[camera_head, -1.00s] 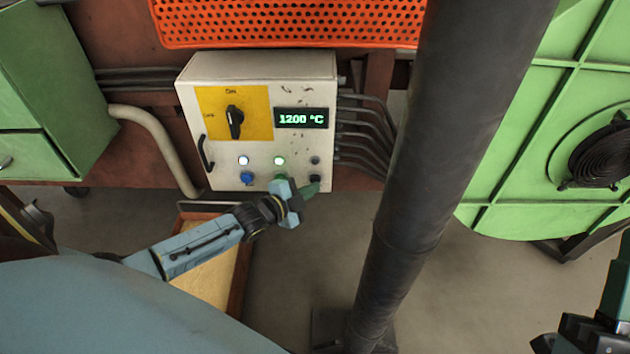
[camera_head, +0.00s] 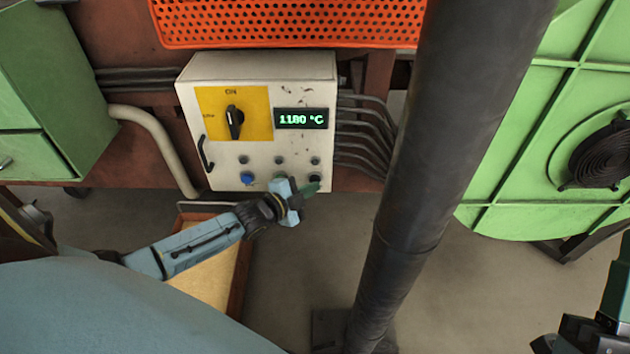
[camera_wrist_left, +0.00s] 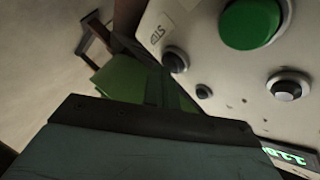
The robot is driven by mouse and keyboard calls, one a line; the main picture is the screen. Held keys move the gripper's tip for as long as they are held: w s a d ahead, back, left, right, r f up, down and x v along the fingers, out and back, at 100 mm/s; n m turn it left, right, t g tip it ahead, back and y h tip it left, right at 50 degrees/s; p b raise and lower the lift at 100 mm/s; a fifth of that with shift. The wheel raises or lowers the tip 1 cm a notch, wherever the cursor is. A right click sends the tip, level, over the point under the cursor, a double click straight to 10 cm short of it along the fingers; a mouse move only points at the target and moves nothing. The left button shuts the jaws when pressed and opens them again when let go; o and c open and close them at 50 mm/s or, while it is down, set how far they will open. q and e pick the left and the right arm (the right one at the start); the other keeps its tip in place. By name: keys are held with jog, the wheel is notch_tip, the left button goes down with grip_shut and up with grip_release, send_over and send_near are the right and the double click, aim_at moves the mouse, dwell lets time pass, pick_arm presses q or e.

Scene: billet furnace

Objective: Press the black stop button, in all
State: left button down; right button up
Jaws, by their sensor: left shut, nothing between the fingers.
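The black stop button (camera_head: 315,177) is at the lower right of the white control box (camera_head: 223,98), just above my left gripper's tip. In the left wrist view the black button (camera_wrist_left: 175,60) sits beside partly readable "STO" lettering. My left gripper (camera_head: 313,188) is shut and empty, with its green tip at the button's lower edge. Whether it touches is unclear. The green button (camera_wrist_left: 250,22) is plain in the wrist view but mostly hidden behind my gripper in the head view. The display (camera_head: 301,118) reads 1180 °C. My right gripper (camera_head: 580,338) is partly in view at the lower right, its jaws unclear.
A blue button (camera_head: 247,178) is at the box's lower left. Three lamps above the buttons are dark, including the middle one (camera_head: 280,160). A thick dark post (camera_head: 420,170) stands right of the box. An orange perforated panel (camera_head: 290,22) is above.

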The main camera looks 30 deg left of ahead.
pick_arm(q)
jog(key=shift+s+d+p, duration=0.3)
jog(key=shift+s+p, duration=0.25)
jog(key=shift+s, duration=0.05)
jog(key=s+d+p, duration=0.1)
jog(key=s+p, duration=0.1)
jog(key=s, duration=0.1)
jog(key=s+d+p, duration=0.1)
jog(key=shift+s+d, duration=0.15)
jog(key=shift+d, duration=0.2)
dwell(0.7)
